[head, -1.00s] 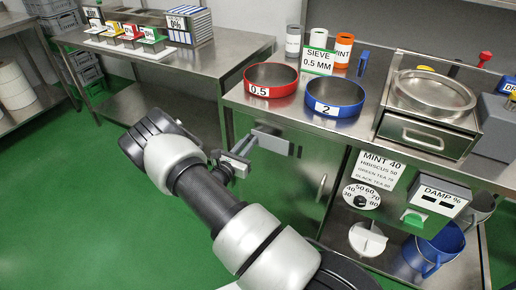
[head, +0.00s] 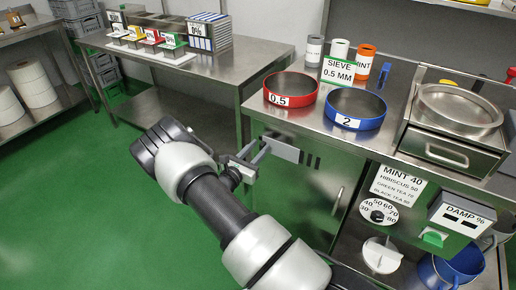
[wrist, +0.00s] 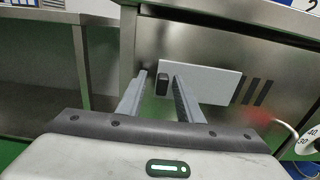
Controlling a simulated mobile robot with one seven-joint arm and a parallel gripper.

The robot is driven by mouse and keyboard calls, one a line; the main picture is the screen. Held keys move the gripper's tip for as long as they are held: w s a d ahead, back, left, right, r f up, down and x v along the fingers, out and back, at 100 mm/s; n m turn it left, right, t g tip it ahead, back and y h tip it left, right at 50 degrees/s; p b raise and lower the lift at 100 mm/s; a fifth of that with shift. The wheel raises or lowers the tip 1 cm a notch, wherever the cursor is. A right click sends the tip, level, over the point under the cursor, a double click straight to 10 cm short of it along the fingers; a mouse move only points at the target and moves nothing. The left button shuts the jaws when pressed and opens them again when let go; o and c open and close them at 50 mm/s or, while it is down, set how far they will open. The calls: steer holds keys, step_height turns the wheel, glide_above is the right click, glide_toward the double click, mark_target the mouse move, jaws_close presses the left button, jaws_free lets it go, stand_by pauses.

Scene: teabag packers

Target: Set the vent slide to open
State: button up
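The vent slide is a light grey plate (wrist: 215,84) with a dark knob (wrist: 162,82) near its left end, on the front of a steel cabinet. Several dark vent slots (wrist: 252,91) show to the right of the plate. In the head view the plate (head: 286,150) and the slots (head: 312,161) are also visible. My gripper (wrist: 160,77) is open in front of the plate. In the wrist view the knob appears between its two fingertips, with gaps on both sides. In the head view my gripper (head: 259,152) covers the plate's left end and hides the knob.
The cabinet door handle (head: 337,198) sticks out right of the slots. Above, the counter holds a red sieve (head: 290,103) and a blue sieve (head: 355,124). A dial (head: 378,215) is at the lower right. Green floor is open at the left.

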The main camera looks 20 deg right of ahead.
steer(key=p+v, duration=0.2)
steer(key=v, duration=1.5)
steer(key=s+d+r+m+g+y, duration=0.2)
steer(key=s+d+r+m+g, duration=0.25)
steer(key=r+m+g, duration=0.35)
steer(key=s+d+r+m+g+y, duration=0.1)
steer(key=s+d+r+m+g, duration=0.2)
steer(key=s+r+m, duration=0.5)
steer(key=s+a+r+m+t+y, duration=0.3)
steer(key=s+r+m+y, duration=0.25)
steer(key=s+r, duration=0.2)
steer(key=s+a+r+m+t+y, duration=0.2)
steer(key=s+a+r+m+y, duration=0.3)
steer(key=r, duration=0.4)
step_height(320, 180, up, 22)
steer(key=p, duration=2.2)
steer(key=shift+s+d+f+n+t+y, duration=0.2)
steer(key=shift+s+d+n+t+y, duration=0.15)
steer(key=shift+d+n, duration=0.1)
